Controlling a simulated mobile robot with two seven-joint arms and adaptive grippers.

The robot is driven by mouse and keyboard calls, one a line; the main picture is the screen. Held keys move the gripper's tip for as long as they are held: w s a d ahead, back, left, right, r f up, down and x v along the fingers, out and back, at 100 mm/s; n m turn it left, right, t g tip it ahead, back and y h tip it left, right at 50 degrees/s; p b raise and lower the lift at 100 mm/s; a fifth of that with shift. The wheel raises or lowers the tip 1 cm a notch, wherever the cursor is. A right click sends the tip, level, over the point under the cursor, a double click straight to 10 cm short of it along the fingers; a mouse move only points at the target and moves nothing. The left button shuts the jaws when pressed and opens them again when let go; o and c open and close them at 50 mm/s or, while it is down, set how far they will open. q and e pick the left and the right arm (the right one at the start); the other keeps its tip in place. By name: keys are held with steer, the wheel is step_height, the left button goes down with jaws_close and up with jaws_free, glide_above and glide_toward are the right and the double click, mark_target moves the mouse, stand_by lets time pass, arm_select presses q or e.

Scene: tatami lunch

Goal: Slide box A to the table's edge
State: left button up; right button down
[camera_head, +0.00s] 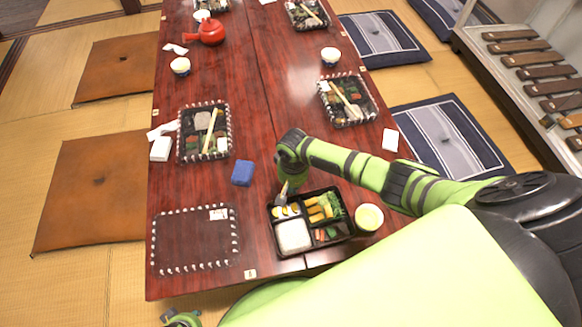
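An open black bento box (297,252) sits near the table's front edge, with rice, egg, yellow pieces and greens in its compartments. I cannot read a letter on it, so I cannot confirm that it is box A. My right gripper (283,194) points down at the box's far left corner, by the egg compartment. Its fingers are small and partly hidden, so contact and opening are unclear. My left gripper (180,320) is low at the bottom left, off the table and partly cut off. The dark red table (262,120) runs away from me.
A blue block (242,172) lies left of my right gripper. A cup (369,218) stands right beside the bento. Other bentos (204,131) (347,99) and a red teapot (211,32) are farther back.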

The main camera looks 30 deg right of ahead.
step_height(320, 180, up, 10)
steer(key=shift+r, duration=0.15)
stand_by(0.3)
